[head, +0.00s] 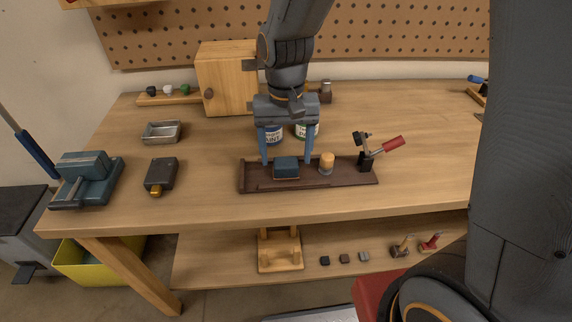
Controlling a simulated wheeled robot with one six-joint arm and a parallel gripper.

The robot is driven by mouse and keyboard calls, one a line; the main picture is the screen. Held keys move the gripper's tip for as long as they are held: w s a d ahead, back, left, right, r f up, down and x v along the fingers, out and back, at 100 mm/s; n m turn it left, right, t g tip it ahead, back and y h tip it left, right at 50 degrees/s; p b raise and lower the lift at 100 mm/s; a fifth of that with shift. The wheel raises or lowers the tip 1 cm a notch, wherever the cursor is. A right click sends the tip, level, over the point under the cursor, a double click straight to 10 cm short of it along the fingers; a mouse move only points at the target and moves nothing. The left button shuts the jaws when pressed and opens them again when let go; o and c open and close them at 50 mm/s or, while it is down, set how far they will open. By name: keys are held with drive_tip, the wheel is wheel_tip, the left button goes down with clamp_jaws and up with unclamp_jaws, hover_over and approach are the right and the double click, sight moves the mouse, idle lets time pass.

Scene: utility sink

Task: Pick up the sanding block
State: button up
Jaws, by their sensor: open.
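A small dark blue-grey block, which looks like the sanding block (286,168), sits on a dark brown tray (343,182) on the workbench. My gripper (286,160) points down over the tray, with its blue fingers spread apart. One fingertip is to the left of the block and the other to its right, with gaps visible on both sides. The fingertips appear at about the height of the block's top or a little behind it; the exact depth is hard to tell. Nothing is held.
A tan-topped cylinder (327,163) and a red-handled clamp (365,161) stand on the tray, right of the block. Two paint cans (273,135) are behind my fingers. A wooden box (225,80) stands at the back. A vise (85,180) is at left.

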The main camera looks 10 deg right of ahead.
sight(286, 159)
drive_tip(key=shift+f, duration=1.35)
drive_tip(key=c, duration=1.2)
drive_tip(key=shift+r+b, duration=0.45)
drive_tip(key=shift+r, duration=4.6)
drive_tip(key=o, duration=0.5)
drive_tip(key=c, duration=0.3)
